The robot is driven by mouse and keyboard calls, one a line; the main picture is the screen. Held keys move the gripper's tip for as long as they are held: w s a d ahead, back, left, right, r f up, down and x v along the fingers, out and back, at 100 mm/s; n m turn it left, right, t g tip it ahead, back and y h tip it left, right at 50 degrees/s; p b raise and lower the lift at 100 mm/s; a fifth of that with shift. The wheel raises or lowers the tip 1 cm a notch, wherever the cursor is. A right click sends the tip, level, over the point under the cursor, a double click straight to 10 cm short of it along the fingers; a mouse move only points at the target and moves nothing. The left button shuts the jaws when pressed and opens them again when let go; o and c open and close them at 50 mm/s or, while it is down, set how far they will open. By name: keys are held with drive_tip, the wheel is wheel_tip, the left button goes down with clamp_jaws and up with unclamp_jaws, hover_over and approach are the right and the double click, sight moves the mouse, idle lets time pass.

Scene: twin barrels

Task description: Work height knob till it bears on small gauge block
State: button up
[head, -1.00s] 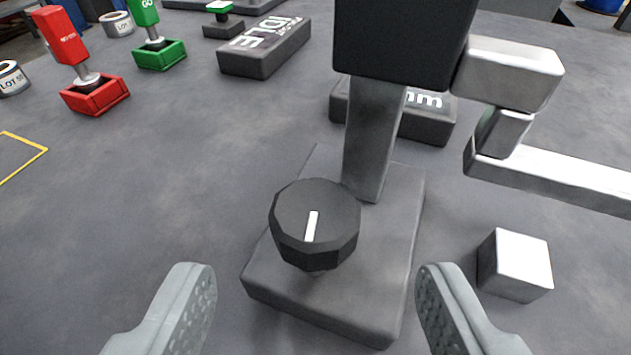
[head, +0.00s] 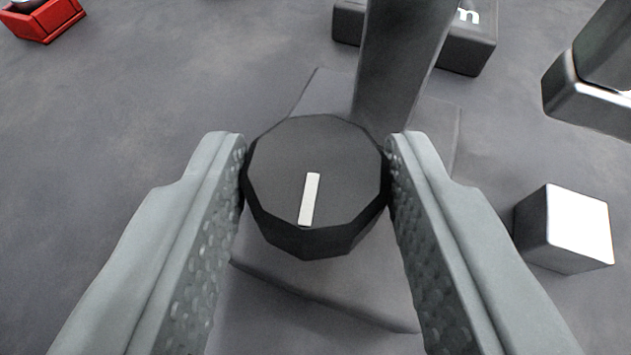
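The height knob (head: 316,185) is a dark, many-sided dial with a white pointer mark running nearly up and down the picture. It sits on the grey gauge base (head: 330,295), in front of the dark column (head: 400,65). My gripper (head: 316,150) has one finger on each side of the knob, and both fingertips touch its rim. The small gauge block (head: 567,228), a silver cube with a bright face, stands on the table to the right of the base. Part of the gauge's metal arm (head: 590,95) shows behind the block at the right edge; its far end is out of view.
A dark display block (head: 465,45) with part of a white "m" stands behind the column. A red tray (head: 45,20) lies at the far upper left. The grey table is clear to the left of the base.

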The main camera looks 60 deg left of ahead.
drive_tip(key=shift+n+g, duration=0.3)
drive_tip(key=shift+c, duration=0.4)
drive_tip(key=n+g, duration=0.2)
drive_tip(key=w+n+g+y, duration=0.1)
drive_tip(key=n+g, duration=0.1)
drive_tip(key=shift+d+g+y, duration=0.15)
drive_tip(key=shift+g+y, duration=0.15)
drive_tip(key=shift+g, duration=0.1)
drive_tip(key=shift+w+n+g, duration=0.2)
drive_tip(key=shift+n+g, duration=2.2)
drive_tip(key=shift+g, duration=0.2)
drive_tip(key=o, duration=1)
drive_tip(key=v, duration=1.7)
drive_tip(key=shift+w+r, duration=0.2)
drive_tip(key=shift+r, duration=0.25)
